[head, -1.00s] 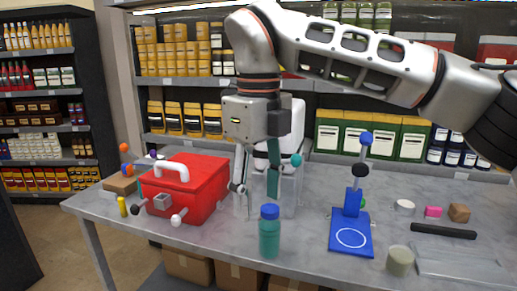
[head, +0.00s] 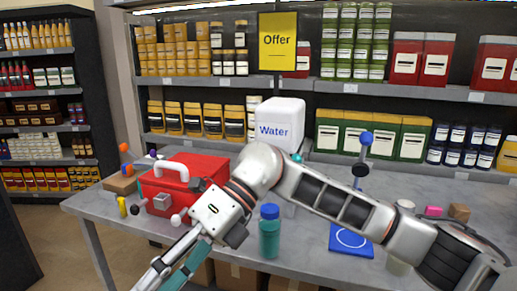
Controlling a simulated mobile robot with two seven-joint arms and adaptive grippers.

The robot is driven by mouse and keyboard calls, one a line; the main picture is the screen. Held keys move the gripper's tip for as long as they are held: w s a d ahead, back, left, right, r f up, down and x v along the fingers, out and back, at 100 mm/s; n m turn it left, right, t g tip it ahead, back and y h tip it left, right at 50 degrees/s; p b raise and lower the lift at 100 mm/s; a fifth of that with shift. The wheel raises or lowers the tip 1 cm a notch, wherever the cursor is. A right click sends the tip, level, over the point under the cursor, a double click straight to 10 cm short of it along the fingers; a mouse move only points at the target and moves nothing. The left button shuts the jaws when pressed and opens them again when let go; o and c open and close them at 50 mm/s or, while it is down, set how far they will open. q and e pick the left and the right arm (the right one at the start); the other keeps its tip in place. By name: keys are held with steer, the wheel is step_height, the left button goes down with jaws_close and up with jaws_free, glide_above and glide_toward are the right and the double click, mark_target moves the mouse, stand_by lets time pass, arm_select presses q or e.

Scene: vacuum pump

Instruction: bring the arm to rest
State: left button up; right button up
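My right arm comes in from the right and crosses low over the table. The fingertips run to the bottom edge of the picture. My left gripper is not in view. The pump-like blue stand (head: 351,240) is on the table behind my forearm. Its black and blue balls (head: 365,138) show above the arm, and its middle is hidden.
A red toolbox (head: 187,172) stands close behind my gripper. A teal bottle (head: 269,238) stands just right of the wrist. A white water canister (head: 279,125) is behind the arm.

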step_height(320, 180, up, 4)
steer(key=a+f+m+g+y, duration=0.1)
steer(key=a+m+g+y, duration=0.2)
steer(key=y, duration=0.5)
steer(key=w+d+m+t+y, duration=0.45)
steer(key=m+t+y, duration=0.25)
steer(key=m, duration=0.2)
steer(key=w+d+f+m+t+h, duration=0.4)
steer(key=w+d+f+m+t, duration=0.15)
steer(key=f+m+t, duration=0.4)
steer(key=w+d+f+m+t+h, duration=0.45)
steer(key=d+f+m+t, duration=0.2)
steer(key=m+t, duration=0.5)
steer(key=s+d+f+m+g+h, duration=0.1)
steer(key=s+d+f+m+h, duration=0.1)
steer(key=d+f+m+h, duration=0.5)
steer(key=s+d+f+m+h, duration=0.15)
steer(key=d+f, duration=0.25)
steer(key=f, duration=0.6)
steer(key=s+d+f+m+g+h, duration=0.1)
steer(key=s+d+f+g+h, duration=0.1)
steer(key=s+d+f, duration=0.3)
steer(key=s+d+f+m+g+h+p, duration=0.1)
steer(key=s+d+f, duration=0.4)
steer(key=s+f, duration=0.5)
steer(key=s+m+g+h, duration=0.1)
steer(key=g, duration=0.1)
steer(key=shift+d+g, duration=0.3)
